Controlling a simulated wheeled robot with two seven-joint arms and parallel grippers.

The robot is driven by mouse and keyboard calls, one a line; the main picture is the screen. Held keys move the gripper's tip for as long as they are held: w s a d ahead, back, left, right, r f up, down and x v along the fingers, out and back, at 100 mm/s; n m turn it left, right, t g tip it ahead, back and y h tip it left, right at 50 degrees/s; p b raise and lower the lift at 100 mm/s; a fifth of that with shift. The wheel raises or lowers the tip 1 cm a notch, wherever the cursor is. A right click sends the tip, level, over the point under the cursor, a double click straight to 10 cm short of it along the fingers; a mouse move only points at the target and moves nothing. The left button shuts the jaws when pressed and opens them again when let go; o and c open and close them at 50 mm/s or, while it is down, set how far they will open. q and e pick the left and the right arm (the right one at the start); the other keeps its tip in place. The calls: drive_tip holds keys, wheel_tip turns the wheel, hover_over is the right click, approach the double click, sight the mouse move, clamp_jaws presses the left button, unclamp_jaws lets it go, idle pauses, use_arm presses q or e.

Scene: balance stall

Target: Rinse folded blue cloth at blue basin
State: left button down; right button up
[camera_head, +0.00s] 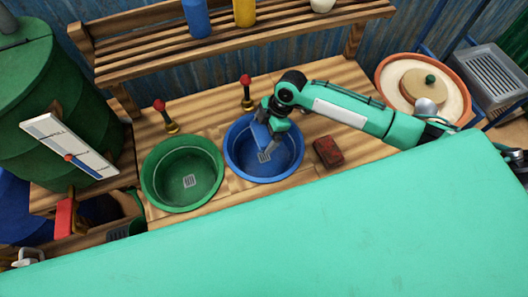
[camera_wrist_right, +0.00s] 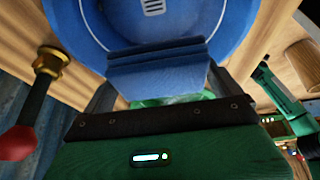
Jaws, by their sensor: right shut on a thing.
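The blue basin (camera_head: 292,168) is set in the wooden counter, with a pale square drain at its bottom; it also shows in the right wrist view (camera_wrist_right: 213,20). My right gripper (camera_head: 268,132) is over the far left part of this basin. It is shut on the folded blue cloth (camera_wrist_right: 158,75), which hangs between the fingers over the basin; the cloth also shows in the head view (camera_head: 260,134). A tap with a red knob (camera_head: 246,92) stands behind the basin, and one shows at the left in the right wrist view (camera_wrist_right: 18,142). My left gripper is not in view.
A green basin (camera_head: 152,185) with its own red-knobbed tap (camera_head: 160,105) is to the left. A dark red block (camera_head: 328,152) lies right of the blue basin. A slatted shelf (camera_head: 285,28) with bottles runs behind. A green barrel (camera_head: 30,110) stands far left.

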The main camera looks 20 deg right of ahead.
sight(259, 133)
idle(0.5)
wheel_tip(259, 133, up, 4)
drive_tip(key=p, duration=0.4)
drive_tip(key=shift+r, duration=0.1)
idle(0.6)
